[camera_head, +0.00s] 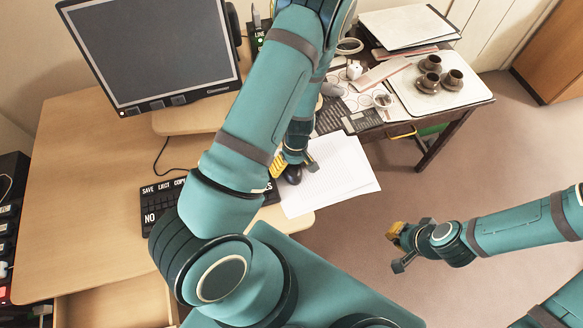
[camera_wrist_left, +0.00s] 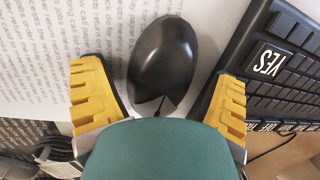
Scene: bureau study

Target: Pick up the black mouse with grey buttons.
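A black mouse (camera_wrist_left: 163,58) with dark grey buttons lies on white printed paper (camera_head: 340,170) on the desk. In the left wrist view it sits between the two yellow-padded fingers of my left gripper (camera_wrist_left: 160,100), with a gap on each side. In the head view the gripper (camera_head: 294,164) is over the mouse (camera_head: 293,175), which is partly hidden by it. My left gripper is open. My right gripper (camera_head: 402,250) is open and empty over the floor at the right.
A black keyboard (camera_wrist_left: 285,60) lies close to the right finger in the left wrist view. A monitor (camera_head: 155,50) stands on the desk (camera_head: 85,160). A side table holds a tray (camera_head: 470,97) with brown cups. An open drawer (camera_head: 120,303) is at the lower left.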

